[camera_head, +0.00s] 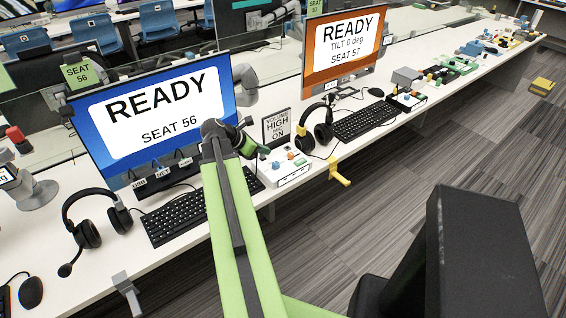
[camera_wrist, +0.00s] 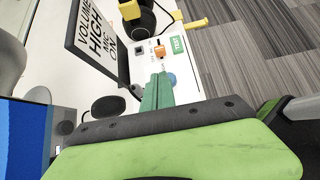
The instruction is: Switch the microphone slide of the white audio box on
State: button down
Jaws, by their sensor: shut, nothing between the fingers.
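The white audio box (camera_head: 291,178) stands on the desk beside the keyboard of seat 56. Its top carries an orange part (camera_wrist: 159,51), a blue knob (camera_wrist: 171,79), a green label (camera_wrist: 178,45) and small dark parts (camera_wrist: 140,51). I cannot tell which small part is the microphone slide. My gripper (camera_head: 266,151) is at the box's left side in the head view. In the wrist view its green fingers (camera_wrist: 162,74) are shut and empty, over the box beside the blue knob. They hide part of the box top. Contact cannot be told.
A sign (camera_head: 277,127) reading "VOLUME HIGH MIC ON" stands behind the box. A headset (camera_head: 322,132) is to its right, with a yellow hook (camera_head: 340,172) at the desk edge. The seat 56 monitor (camera_head: 150,110) and keyboard (camera_head: 178,216) are to the left. The floor in front is open.

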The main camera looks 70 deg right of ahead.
jog(key=shift+s+d+r, duration=0.1)
jog(key=shift+s+d, duration=0.2)
jog(key=shift+s, duration=0.2)
jog(key=b, duration=0.6)
send_near(289, 157)
jog(key=x, duration=0.5)
jog(key=shift+w+a+f, duration=0.1)
jog(key=shift+w+f, duration=0.05)
jog(key=shift+f, duration=0.1)
jog(key=shift+s+d+f+b, duration=0.25)
jog(key=shift+d+b, duration=0.1)
jog(key=shift+b, duration=0.05)
